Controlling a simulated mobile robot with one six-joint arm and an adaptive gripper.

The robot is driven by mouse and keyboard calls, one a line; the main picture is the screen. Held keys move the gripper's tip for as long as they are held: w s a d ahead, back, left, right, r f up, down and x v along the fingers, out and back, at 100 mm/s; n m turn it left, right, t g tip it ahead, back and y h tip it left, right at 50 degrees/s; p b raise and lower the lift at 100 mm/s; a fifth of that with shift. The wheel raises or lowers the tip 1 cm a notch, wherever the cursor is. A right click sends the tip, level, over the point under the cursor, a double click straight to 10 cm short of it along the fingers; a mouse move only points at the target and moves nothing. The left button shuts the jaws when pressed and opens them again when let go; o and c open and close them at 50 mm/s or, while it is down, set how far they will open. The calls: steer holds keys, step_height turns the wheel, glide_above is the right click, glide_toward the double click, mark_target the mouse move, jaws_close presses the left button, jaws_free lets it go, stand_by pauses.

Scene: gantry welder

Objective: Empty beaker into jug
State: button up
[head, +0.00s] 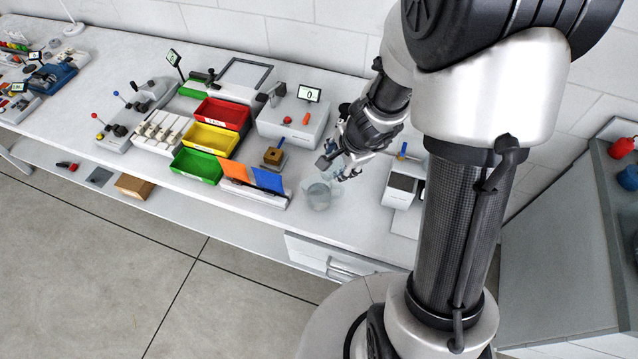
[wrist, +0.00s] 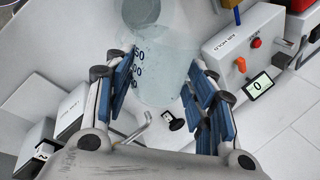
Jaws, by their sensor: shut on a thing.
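My gripper (head: 345,168) is over the front of the bench. In the wrist view my gripper (wrist: 160,108) has its blue-padded fingers on both sides of a clear beaker (wrist: 168,80) with dark graduation marks, and is shut on it. A clear jug (head: 319,197) stands on the bench near the front edge, just below and left of my gripper in the head view. A round, greyish see-through shape at the upper left of the wrist view overlaps the beaker; it looks like the jug. I cannot tell what the beaker holds or how far it tilts.
Left of the jug stand an orange and blue panel holder (head: 255,183) and red, yellow (head: 211,138) and green bins. A grey device with a display (head: 293,120) stands behind. A white boxy device (head: 402,185) is close on the right. The bench's front edge is near.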

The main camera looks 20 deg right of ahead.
steer(key=shift+w+d+f+y, duration=0.15)
steer(key=shift+d+f+y, duration=0.2)
steer(key=shift+d+y, duration=0.35)
steer(key=d+f+m+y+b, duration=0.1)
steer(key=d+f+m+y, duration=0.1)
steer(key=d+f+y, duration=0.3)
steer(key=d+r+m+y+p, duration=0.1)
steer(key=d+r+y+p, duration=0.1)
steer(key=r+y, duration=0.3)
steer(key=w+d+r+m+y+p, duration=0.1)
steer(key=r+y+p, duration=0.3)
steer(key=r, duration=0.8)
steer(key=shift+w+d+r+y+p, duration=0.2)
steer(key=shift+d+r+y+p, duration=0.2)
steer(key=shift+d, duration=0.25)
